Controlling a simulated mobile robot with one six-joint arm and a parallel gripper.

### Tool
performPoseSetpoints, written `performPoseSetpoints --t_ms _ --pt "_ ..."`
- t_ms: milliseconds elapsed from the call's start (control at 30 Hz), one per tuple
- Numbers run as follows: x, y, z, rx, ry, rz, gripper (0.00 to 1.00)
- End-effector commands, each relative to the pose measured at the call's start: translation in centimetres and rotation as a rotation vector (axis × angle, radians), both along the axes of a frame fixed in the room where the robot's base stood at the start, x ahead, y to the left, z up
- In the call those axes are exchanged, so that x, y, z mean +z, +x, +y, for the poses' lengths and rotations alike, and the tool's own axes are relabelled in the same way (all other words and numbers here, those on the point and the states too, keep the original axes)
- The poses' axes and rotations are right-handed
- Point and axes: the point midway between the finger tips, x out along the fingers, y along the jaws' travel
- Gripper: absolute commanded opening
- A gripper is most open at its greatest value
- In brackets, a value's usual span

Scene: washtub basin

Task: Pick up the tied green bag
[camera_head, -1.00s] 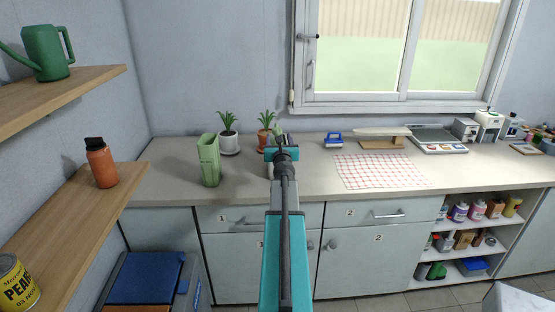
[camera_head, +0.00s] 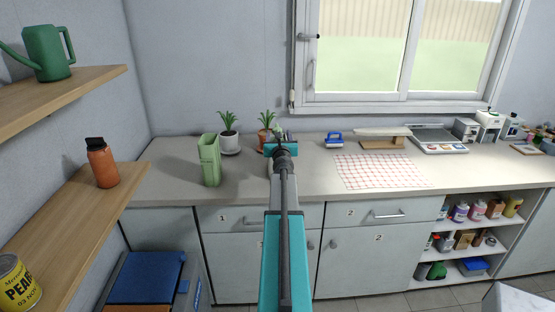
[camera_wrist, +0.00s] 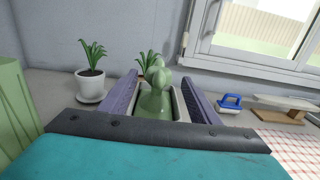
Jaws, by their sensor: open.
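The tied green bag (camera_wrist: 157,100) is pale green, with a rounded body and a knotted top. In the wrist view it stands upright between the two purple-grey fingers of my gripper (camera_wrist: 160,84). The gripper is open, with a finger on each side of the bag; I cannot tell whether either touches it. The lower part of the bag is hidden by the gripper body. In the head view my gripper (camera_head: 281,139) is over the back of the counter and hides most or all of the bag.
A tall green container (camera_head: 209,160) and a potted plant (camera_head: 228,138) stand left of the gripper on the counter (camera_head: 165,175). Another potted plant (camera_head: 266,128) is close behind it.

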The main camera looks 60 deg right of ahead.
Motion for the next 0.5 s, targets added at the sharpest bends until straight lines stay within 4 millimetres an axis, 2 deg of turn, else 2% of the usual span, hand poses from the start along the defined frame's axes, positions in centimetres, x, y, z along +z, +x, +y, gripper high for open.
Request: performPoseSetpoints --t_ms 500 --pt "0.1 2.4 -3.1 -0.001 0.0 0.0 0.56"
